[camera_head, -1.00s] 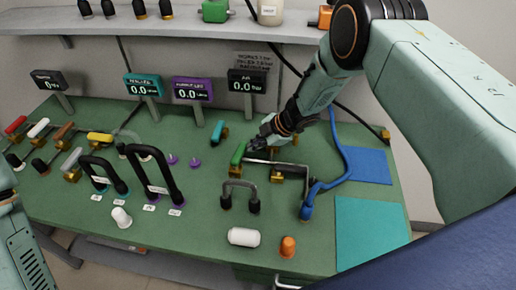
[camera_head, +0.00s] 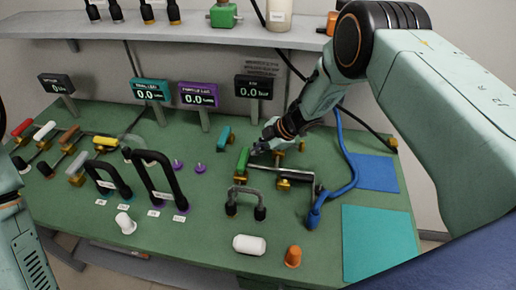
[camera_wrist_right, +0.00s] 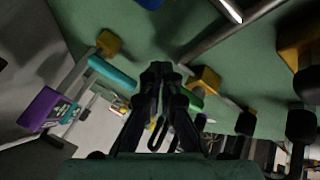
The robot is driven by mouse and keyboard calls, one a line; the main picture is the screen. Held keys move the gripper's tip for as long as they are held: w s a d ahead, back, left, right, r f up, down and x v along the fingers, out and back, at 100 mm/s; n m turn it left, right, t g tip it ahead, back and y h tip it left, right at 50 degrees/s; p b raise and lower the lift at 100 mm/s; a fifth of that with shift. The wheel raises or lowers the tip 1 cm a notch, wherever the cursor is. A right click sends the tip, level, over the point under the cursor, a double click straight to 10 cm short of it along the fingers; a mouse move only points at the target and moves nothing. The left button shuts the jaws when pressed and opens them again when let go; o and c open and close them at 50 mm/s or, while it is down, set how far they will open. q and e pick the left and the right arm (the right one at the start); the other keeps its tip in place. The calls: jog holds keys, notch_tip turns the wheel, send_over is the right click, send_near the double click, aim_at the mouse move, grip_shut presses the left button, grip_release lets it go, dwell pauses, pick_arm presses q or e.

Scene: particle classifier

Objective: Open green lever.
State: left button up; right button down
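The green lever (camera_head: 242,160) stands on a brass valve on the green bench, right of the bench's middle. My right gripper (camera_head: 256,150) reaches in from the upper right, its tips close beside the lever's right side. In the right wrist view the two dark fingers (camera_wrist_right: 160,70) are together at the tips with nothing visible between them. Part of the green lever (camera_wrist_right: 196,101) shows just right of the fingers there, partly hidden by them. Whether they touch it I cannot tell. My left gripper is out of view; only part of my left arm shows at the left edge.
A teal lever (camera_head: 224,137) stands just behind the green one. A grey U-shaped pipe (camera_head: 246,190) stands in front. Displays (camera_head: 199,95) line the back. The teal mat (camera_head: 380,245) is clear.

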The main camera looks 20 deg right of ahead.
jog(key=shift+w+a+r, duration=0.1)
jog(key=shift+a, duration=0.1)
jog(key=shift+d+r, duration=0.3)
jog(key=shift+r, duration=0.1)
jog(key=v, duration=1.1)
jog(key=shift+s, duration=0.3)
jog(key=shift+d+f, duration=0.1)
jog(key=shift+d, duration=0.1)
jog(key=shift+a+f, duration=0.1)
